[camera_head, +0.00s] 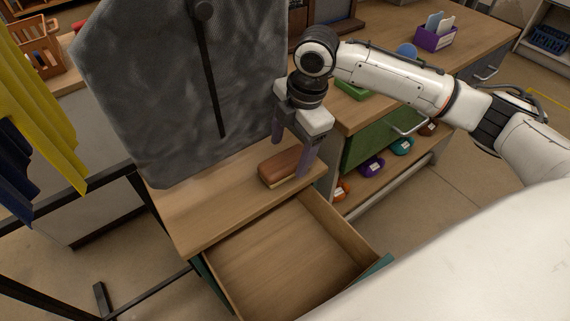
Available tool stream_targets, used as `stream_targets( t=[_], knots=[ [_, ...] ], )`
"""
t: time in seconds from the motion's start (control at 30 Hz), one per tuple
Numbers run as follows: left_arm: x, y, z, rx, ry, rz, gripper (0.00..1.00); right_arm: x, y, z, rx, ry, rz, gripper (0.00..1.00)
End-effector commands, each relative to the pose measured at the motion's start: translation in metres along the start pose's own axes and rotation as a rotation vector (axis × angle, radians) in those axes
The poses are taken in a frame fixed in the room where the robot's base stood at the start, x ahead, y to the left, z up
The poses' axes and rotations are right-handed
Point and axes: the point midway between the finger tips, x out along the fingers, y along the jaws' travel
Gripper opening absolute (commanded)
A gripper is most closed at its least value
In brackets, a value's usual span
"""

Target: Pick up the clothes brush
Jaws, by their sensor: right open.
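The clothes brush (282,168) has a reddish-brown wooden back with a pale layer beneath. It lies on the wooden top (200,210) above an open drawer, near the right end. My right gripper (291,159) points down over the brush, with its two purple-grey fingers apart. One finger is at the brush's far left side and the other is at its right end. Whether the fingers touch the brush cannot be told. My left gripper is not in view.
A grey fabric panel (170,80) stands just behind and left of the brush. The open, empty drawer (290,262) juts out in front. A wooden counter (385,101) is to the right. Yellow cloth (40,110) hangs at the left.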

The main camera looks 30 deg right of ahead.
Motion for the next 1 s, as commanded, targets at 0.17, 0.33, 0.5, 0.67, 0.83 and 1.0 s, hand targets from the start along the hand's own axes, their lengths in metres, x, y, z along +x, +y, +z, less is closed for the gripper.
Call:
stream_targets(
  t=[0.17,0.33,0.5,0.67,0.83,1.0],
  knots=[
    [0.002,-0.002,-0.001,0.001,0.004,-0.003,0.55,0.027,0.000,0.000,0.000,0.000,-0.003,0.69],
    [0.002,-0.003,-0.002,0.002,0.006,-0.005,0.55,0.034,0.001,0.000,0.000,0.000,0.000,0.69],
    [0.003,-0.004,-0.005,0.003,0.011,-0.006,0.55,0.033,0.001,0.000,0.000,0.000,0.001,0.68],
    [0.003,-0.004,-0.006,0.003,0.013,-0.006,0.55,0.033,0.001,0.000,0.000,0.000,0.000,0.41],
    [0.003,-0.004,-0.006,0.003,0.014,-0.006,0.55,0.033,0.001,0.000,0.000,0.000,0.001,0.24],
    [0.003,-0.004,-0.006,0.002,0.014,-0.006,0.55,0.033,0.001,0.000,0.000,0.001,0.001,0.23]
  ],
)
